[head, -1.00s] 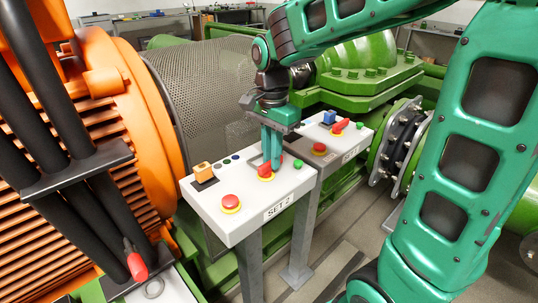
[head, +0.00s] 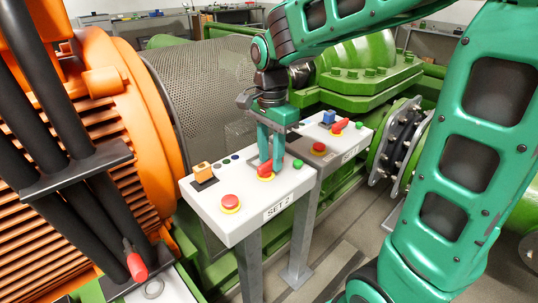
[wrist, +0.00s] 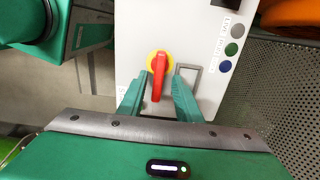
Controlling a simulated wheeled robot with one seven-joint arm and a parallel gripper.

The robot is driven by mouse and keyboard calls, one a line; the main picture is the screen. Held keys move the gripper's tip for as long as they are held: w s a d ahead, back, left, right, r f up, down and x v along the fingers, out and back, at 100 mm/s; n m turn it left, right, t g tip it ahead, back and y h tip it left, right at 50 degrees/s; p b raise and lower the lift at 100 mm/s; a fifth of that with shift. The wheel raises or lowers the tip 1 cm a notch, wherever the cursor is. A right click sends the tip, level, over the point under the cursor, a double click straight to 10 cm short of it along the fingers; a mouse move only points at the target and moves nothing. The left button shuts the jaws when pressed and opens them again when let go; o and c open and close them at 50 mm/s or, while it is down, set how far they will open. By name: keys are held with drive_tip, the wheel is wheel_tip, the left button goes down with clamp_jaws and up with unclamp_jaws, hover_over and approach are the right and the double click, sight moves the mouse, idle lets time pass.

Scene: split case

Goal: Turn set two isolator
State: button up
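The SET 2 panel (head: 247,217) is a pale sloped box on a post. Its isolator (head: 264,172) is a red handle on a yellow round base, partly hidden by my fingers in the head view. My gripper (head: 271,166) reaches down over it from above. In the wrist view the red handle (wrist: 157,82) points down the picture, toward my gripper, between the two fingers (wrist: 158,88). One finger is on each side, with narrow gaps visible. Whether either finger touches the handle I cannot tell for sure.
The SET 2 panel also bears a red mushroom button (head: 230,202), a green button (head: 298,164) and an orange block (head: 202,171). The SET 1 panel (head: 345,143) stands just behind right, with its own red handle (head: 339,126). An orange motor (head: 110,130) is close on the left.

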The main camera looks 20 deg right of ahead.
sight(270, 160)
wheel_tip(270, 160, up, 11)
drive_tip(key=shift+f, duration=0.15)
idle(0.4)
idle(0.4)
drive_tip(key=s+d+f+n, duration=0.4)
drive_tip(key=s+d+f, duration=0.3)
drive_tip(key=s, duration=0.4)
drive_tip(key=s+d+f+n, duration=0.4)
drive_tip(key=s+d+f, duration=0.2)
drive_tip(key=s, duration=0.5)
drive_tip(key=shift+s+d+f, duration=0.35)
drive_tip(key=shift+d+f, duration=0.05)
drive_tip(key=shift+d, duration=0.7)
drive_tip(key=shift+w+f, duration=0.25)
drive_tip(key=shift+w, duration=0.4)
